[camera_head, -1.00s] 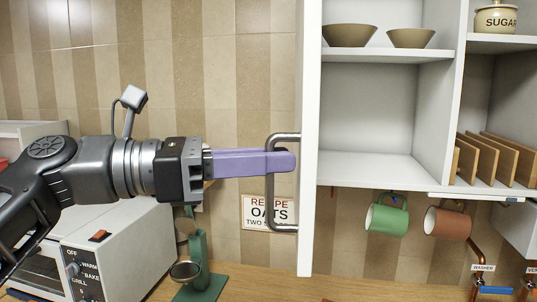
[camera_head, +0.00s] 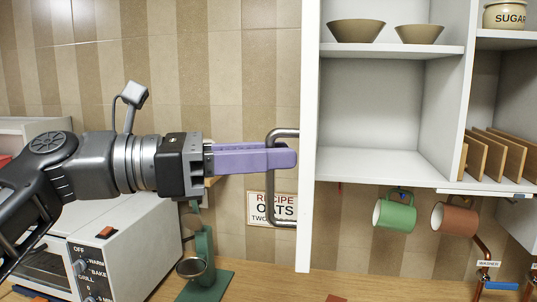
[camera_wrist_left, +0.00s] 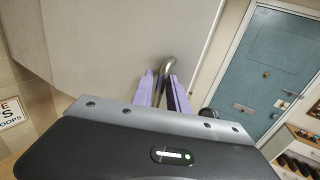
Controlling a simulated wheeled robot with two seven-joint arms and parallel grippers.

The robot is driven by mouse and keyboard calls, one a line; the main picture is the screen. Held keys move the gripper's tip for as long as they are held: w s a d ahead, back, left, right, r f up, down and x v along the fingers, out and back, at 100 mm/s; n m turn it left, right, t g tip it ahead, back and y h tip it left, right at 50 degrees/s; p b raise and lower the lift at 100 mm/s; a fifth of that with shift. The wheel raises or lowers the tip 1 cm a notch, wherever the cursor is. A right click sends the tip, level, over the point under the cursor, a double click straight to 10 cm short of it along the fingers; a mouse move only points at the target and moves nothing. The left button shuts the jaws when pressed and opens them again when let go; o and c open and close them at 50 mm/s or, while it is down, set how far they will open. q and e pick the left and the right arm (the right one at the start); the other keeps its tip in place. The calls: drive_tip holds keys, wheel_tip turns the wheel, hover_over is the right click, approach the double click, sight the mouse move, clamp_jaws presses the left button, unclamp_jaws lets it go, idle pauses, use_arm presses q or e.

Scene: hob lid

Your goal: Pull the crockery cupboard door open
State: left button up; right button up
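The white crockery cupboard door (camera_head: 309,130) stands open and shows nearly edge-on in the head view. Its grey bar handle (camera_head: 271,205) is on the door's left side. My left gripper (camera_head: 284,158) has its purple fingers across the upright of the handle, tips close to the door. In the left wrist view, the handle (camera_wrist_left: 169,66) runs down between the two fingers (camera_wrist_left: 163,85), which look closed on it. The door face (camera_wrist_left: 130,40) fills the upper left there. The open cupboard (camera_head: 385,105) shows two brown bowls (camera_head: 356,31) on its upper shelf. My right gripper is not in view.
Green (camera_head: 396,212) and brown (camera_head: 455,217) mugs hang under the cupboard. A toaster oven (camera_head: 120,245) and a green stand (camera_head: 205,260) are on the counter below my left arm. A sign (camera_head: 270,208) is on the tiled wall behind the handle.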

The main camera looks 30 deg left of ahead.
use_arm(q)
drive_tip(key=b+v, duration=0.1)
drive_tip(key=v, duration=0.6)
drive_tip(key=shift+s+a, duration=0.2)
drive_tip(key=shift+a, duration=0.15)
